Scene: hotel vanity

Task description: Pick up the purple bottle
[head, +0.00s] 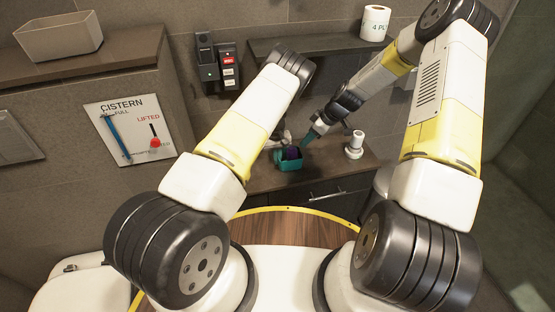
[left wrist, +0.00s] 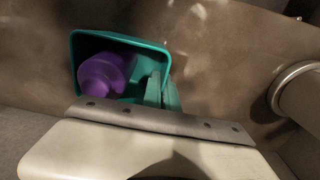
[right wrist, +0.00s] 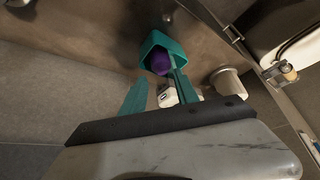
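The purple bottle (head: 292,153) lies inside a teal open-topped container (head: 289,165) on the vanity shelf. The left wrist view shows the purple bottle (left wrist: 103,72) through the opening of the teal container (left wrist: 120,37). My left gripper (left wrist: 162,90) has its teal fingers close together at the container's right wall, one inside and one outside, and appears shut on it. My right gripper (head: 310,136) is just right of the container. In the right wrist view my right gripper (right wrist: 160,85) has its fingers apart, empty, with the purple bottle (right wrist: 160,62) beyond them.
A white object with a round base (head: 355,145) stands on the shelf (head: 262,178) right of the container. A toilet roll (head: 375,23) is on the upper ledge. The grey wall with dark dispensers (head: 229,68) is behind. A cistern sign (head: 128,130) hangs at left.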

